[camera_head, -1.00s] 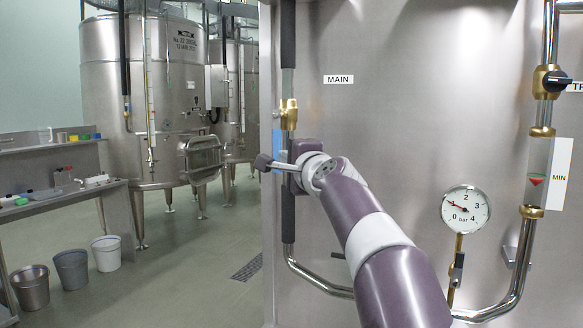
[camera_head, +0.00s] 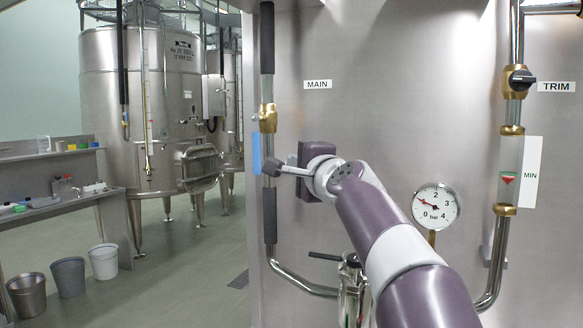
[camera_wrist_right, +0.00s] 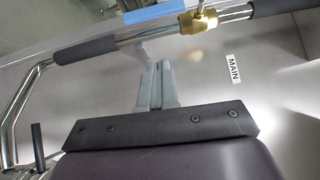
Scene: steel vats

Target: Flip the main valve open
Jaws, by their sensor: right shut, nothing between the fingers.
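The main valve (camera_head: 267,117) is a brass fitting on the upright pipe at the panel's left edge, left of the MAIN label (camera_head: 318,84). Its flat blue handle (camera_head: 257,153) hangs down along the pipe's left side. In the right wrist view the brass valve (camera_wrist_right: 197,24) and blue handle (camera_wrist_right: 155,12) lie across the top, the handle parallel to the pipe. My right gripper (camera_head: 275,167) is shut and empty, its tips close by the pipe at the handle's lower part. The wrist view shows its tips (camera_wrist_right: 160,66) below the pipe; contact cannot be told. My left gripper is out of view.
A trim valve (camera_head: 517,80) with a black knob sits on the right pipe. A pressure gauge (camera_head: 436,205) and a black lever (camera_head: 325,256) are lower on the panel. Steel tanks (camera_head: 142,105), a bench and several buckets stand at left. Open floor lies between.

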